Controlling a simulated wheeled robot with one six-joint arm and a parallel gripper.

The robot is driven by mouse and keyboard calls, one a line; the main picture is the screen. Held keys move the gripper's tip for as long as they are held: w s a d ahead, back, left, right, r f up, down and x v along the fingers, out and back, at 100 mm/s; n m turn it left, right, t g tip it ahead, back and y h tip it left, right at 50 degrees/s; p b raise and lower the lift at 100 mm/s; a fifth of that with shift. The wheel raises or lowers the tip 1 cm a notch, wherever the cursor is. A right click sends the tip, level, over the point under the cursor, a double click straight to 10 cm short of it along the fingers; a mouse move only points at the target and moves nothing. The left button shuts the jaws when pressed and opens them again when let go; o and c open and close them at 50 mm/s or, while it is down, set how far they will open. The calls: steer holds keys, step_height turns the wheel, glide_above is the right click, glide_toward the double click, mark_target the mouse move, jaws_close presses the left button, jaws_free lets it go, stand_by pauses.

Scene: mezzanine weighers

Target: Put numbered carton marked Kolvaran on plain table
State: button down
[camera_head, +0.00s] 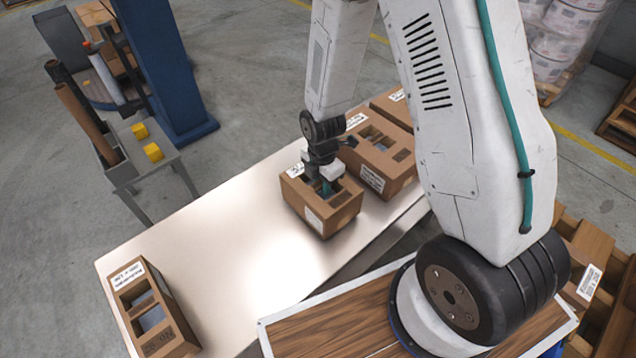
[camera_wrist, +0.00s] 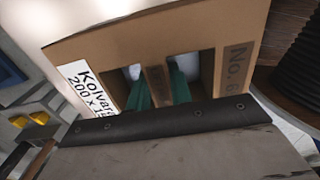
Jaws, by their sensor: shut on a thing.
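My gripper (camera_head: 326,186) is shut on a brown carton (camera_head: 318,214) at the middle of the pale, bare-topped table (camera_head: 225,255). In the wrist view, teal fingers (camera_wrist: 158,90) reach into the two openings of the carton (camera_wrist: 215,45) and close on the bar between them. Its white label reads "Kolva…" and "200 x 1…", the rest cut off; "No. 6…" is printed at its right. The carton looks roughly level. I cannot tell whether its underside touches the table.
Another carton (camera_head: 181,340) stands at the table's near left end. More cartons (camera_head: 390,165) stand close behind the held one at the right. The table's left middle is clear. A small grey stand (camera_head: 165,172) with yellow blocks and a blue column (camera_head: 165,70) are beyond it.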

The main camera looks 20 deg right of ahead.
steer(key=shift+f, duration=0.55)
steer(key=shift+f, duration=0.15)
steer(key=c, duration=1.3)
jaws_free()
steer(key=shift+o, duration=0.2)
step_height(320, 180, up, 11)
steer(key=s+d+r+m, duration=0.1)
steer(key=s+r+m, duration=0.35)
steer(key=r, duration=0.35)
steer(key=s+d+r+m, duration=0.1)
steer(key=s+r+m, duration=0.3)
steer(key=r, duration=0.5)
steer(key=s+d+r+m+t, duration=0.1)
steer(key=s+d+r+m, duration=0.1)
steer(key=s+r+m, duration=0.7)
steer(key=s+m, duration=0.4)
steer(key=shift+s+r, duration=0.15)
steer(key=shift+r, duration=0.15)
